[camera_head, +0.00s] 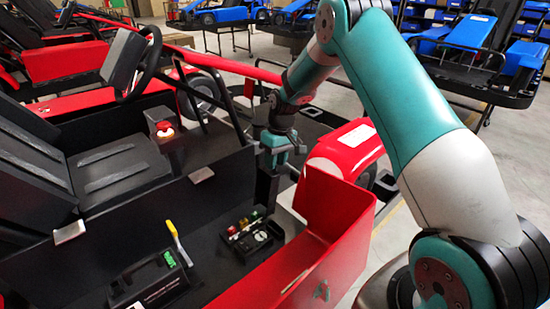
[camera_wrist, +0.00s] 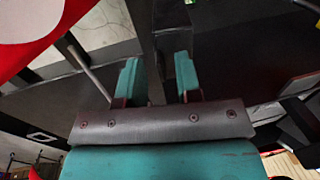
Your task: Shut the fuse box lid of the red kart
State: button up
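The red kart (camera_head: 340,250) fills the lower left and middle of the head view. On its black floor sits a small open black box (camera_head: 245,247) with red, yellow and green pieces and a round dial, probably the fuse box. A dark upright piece (camera_head: 267,188) stands behind it, below my gripper; I cannot tell whether it is the lid. My gripper (camera_head: 277,150) points down above this piece, inside the kart's side. In the wrist view my gripper (camera_wrist: 158,78) has its two teal fingers apart, with a dark vertical bar (camera_wrist: 147,30) between or beyond them.
A black case (camera_head: 155,288) with a yellow-handled tool (camera_head: 178,243) lies at the front left. A red button box (camera_head: 165,130), a black seat (camera_head: 115,165) and a steering wheel (camera_head: 145,62) are left of my gripper. Blue karts (camera_head: 465,40) stand behind.

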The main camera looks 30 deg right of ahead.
jog(key=shift+f, duration=0.25)
grip_shut()
jog(key=shift+a, duration=0.15)
